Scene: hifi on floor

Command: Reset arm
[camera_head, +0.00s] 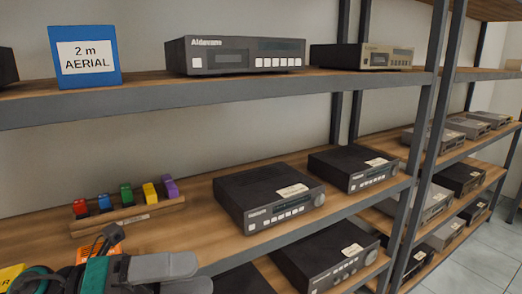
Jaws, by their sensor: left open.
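My left gripper (196,276) is at the lower left, in front of the middle shelf's front edge. Its two grey fingers point right and are open, with nothing seen between them. The lower finger is cut off by the bottom of the picture. Behind the fingers are teal and black parts of my left arm. My right gripper is not in view.
A rack of coloured blocks (128,218) and black hi-fi units (268,203) stand on the wooden middle shelf (195,228). An orange item (108,255) lies close behind my left arm. A blue "2 m AERIAL" sign (86,56) stands above. Floor (480,265) shows at right.

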